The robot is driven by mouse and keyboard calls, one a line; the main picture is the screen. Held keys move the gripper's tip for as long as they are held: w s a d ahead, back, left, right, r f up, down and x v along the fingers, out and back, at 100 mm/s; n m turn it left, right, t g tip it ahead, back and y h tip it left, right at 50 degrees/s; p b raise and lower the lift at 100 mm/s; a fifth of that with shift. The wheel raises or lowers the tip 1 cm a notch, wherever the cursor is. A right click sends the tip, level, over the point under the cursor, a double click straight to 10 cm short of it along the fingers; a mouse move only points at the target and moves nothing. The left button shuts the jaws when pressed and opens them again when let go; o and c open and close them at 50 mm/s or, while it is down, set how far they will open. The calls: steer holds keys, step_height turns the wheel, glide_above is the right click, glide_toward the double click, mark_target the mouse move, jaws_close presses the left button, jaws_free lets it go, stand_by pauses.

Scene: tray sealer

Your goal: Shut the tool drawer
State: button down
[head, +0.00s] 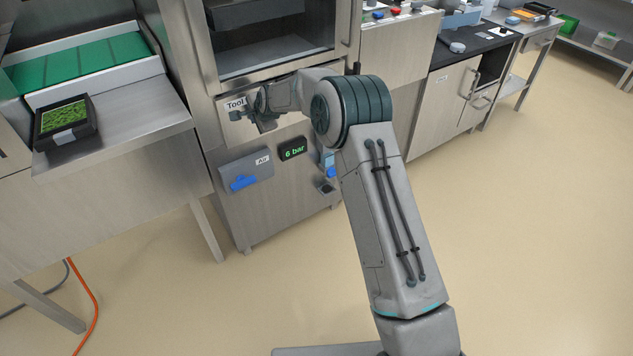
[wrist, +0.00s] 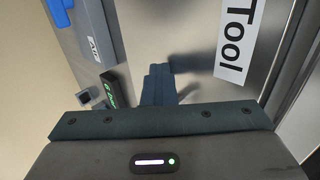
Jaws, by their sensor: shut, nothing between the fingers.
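The tool drawer (head: 234,128) is in the metal machine front below the chamber, with a white "Tool" label (head: 236,104) at its upper left. Its front also shows in the wrist view (wrist: 203,45), with the label (wrist: 236,42) at right. My gripper (head: 265,124) is in front of the drawer, its fingers shut and empty. In the wrist view the closed fingertips (wrist: 159,72) point at the metal front and cast a shadow beside them. I cannot tell whether they touch it. My gripper and wrist hide part of the drawer in the head view, and whether it sits flush is unclear.
Below the drawer are an air box with a blue handle (head: 243,183) and a "6 bar" display (head: 293,149). A conveyor table (head: 120,135) with a black tray of green food (head: 66,122) stands at left. A control panel (head: 398,20) is at upper right. The floor at right is clear.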

steer(key=shift+w+r, duration=0.2)
steer(key=shift+r, duration=0.15)
steer(key=s+d+r+n+g+h+p, duration=0.1)
steer(key=s+d+r+n+p, duration=0.1)
steer(key=s+d+r, duration=0.6)
steer(key=s+d+r+n+g+h+p, duration=0.1)
steer(key=s+d+r+n+p, duration=0.25)
steer(key=s, duration=0.85)
steer(key=s+d+r+n+g+h, duration=0.1)
steer(key=s+d+r+n, duration=0.1)
steer(key=s+d+r, duration=0.6)
steer(key=s+d+r+n+g+p, duration=0.1)
steer(key=s+d, duration=0.3)
steer(key=s, duration=0.7)
steer(key=s+d+r+n+g+h+p, duration=0.1)
steer(key=s+d+r+n+p, duration=0.1)
steer(key=s, duration=0.9)
steer(key=d+n+p, duration=0.1)
steer(key=d+p, duration=0.1)
steer(key=shift+s+h+p, duration=0.3)
steer(key=shift+p, duration=0.05)
